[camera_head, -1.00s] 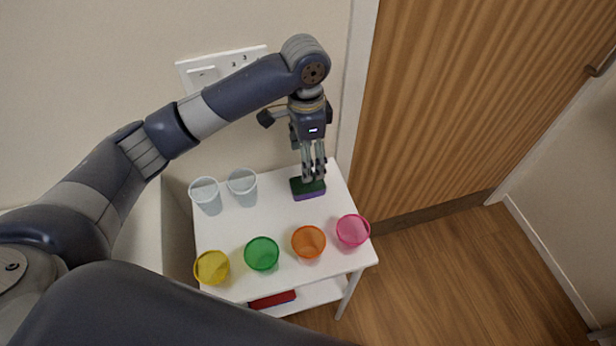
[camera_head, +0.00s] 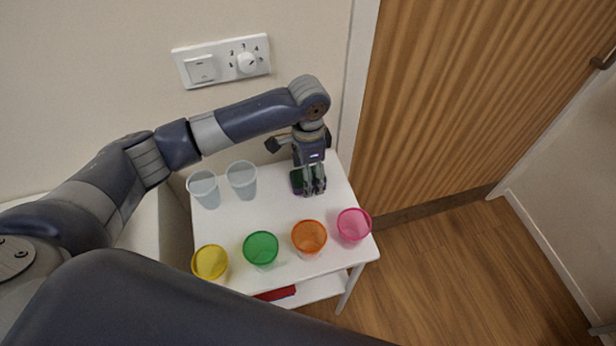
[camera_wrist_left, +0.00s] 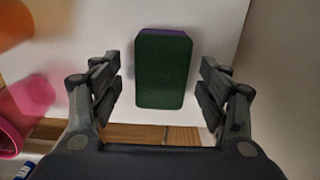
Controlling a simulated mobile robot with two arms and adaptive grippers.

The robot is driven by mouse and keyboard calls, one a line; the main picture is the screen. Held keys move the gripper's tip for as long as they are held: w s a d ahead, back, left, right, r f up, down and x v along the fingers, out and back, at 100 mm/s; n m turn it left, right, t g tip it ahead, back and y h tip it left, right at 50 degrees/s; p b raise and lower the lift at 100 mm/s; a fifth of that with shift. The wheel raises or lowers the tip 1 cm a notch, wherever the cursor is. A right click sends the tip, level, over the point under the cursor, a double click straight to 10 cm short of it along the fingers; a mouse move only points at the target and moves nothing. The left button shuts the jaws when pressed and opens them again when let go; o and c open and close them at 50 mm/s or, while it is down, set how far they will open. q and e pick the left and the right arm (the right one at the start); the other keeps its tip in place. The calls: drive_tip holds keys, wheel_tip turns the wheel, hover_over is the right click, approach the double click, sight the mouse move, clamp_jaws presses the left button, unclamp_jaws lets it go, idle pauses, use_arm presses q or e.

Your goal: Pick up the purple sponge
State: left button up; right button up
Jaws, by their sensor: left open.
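The purple sponge (camera_wrist_left: 163,68) has a dark green top and a purple edge, and lies on the white table (camera_head: 265,212) near its back right. It also shows in the head view (camera_head: 297,181), partly hidden by my left gripper. My left gripper (camera_head: 314,192) points down over the sponge. In the left wrist view its fingers (camera_wrist_left: 160,90) are open, one on each side of the sponge, with a gap on both sides. My right gripper is in neither view.
Two clear cups (camera_head: 205,190) (camera_head: 243,180) stand at the back left of the table. Yellow (camera_head: 210,263), green (camera_head: 261,249), orange (camera_head: 309,238) and pink (camera_head: 354,226) cups line the front. A wall (camera_head: 100,80) with a socket panel (camera_head: 222,63) rises behind.

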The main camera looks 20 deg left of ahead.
use_arm(q)
drive_tip(key=shift+f, duration=0.75)
drive_tip(key=c, duration=0.8)
wheel_tip(320, 180, up, 10)
drive_tip(key=shift+r+b, duration=0.1)
drive_tip(key=shift+b, duration=0.2)
drive_tip(key=shift+c, duration=1.3)
